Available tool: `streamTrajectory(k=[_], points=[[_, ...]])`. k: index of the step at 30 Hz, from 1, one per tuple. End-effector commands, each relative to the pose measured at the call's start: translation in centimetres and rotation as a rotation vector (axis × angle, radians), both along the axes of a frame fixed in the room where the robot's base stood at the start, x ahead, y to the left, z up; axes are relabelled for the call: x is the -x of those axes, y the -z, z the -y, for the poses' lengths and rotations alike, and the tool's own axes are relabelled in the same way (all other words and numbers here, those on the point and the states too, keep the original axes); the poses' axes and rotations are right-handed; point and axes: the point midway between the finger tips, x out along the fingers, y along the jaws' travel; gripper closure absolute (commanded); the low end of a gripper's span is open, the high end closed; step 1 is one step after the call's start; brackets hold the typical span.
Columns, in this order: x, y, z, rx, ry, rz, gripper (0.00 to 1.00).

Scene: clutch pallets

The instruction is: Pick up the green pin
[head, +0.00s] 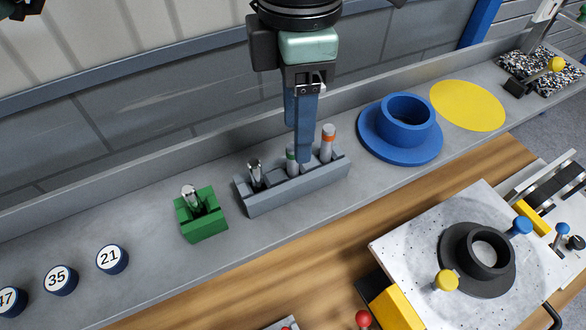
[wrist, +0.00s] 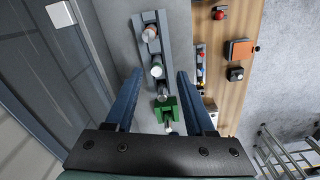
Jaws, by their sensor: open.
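The green pin (head: 291,158), a grey pin with a green band, stands upright in a grey rack (head: 300,190). In the head view my gripper's front finger partly hides it. My gripper (head: 298,140) points down over the rack with its blue fingers apart. In the wrist view the green pin (wrist: 157,70) appears between the two fingertips (wrist: 160,75), with a gap on both sides. I cannot tell exactly how far down the fingertips reach along it.
In the rack, an orange-banded pin (head: 328,142) stands right of the green one and a dark-banded pin (head: 255,172) left. A green block (head: 204,225) holding a metal piece is farther left. A blue flanged ring (head: 400,148) lies right. The shelf's back wall runs behind.

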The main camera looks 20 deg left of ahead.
Motion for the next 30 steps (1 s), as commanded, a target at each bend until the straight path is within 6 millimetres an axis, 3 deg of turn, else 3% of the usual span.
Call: streamTrajectory(k=[10,19,28,30], points=[[-0.1,4.7,-0.6,0.002,0.002,0.0,0.46],[-0.1,5.0,-0.6,0.002,0.001,0.001,0.46],[-0.1,5.0,-0.6,0.002,0.001,0.001,1.0],[-0.1,5.0,-0.6,0.002,0.001,0.001,1.0]])
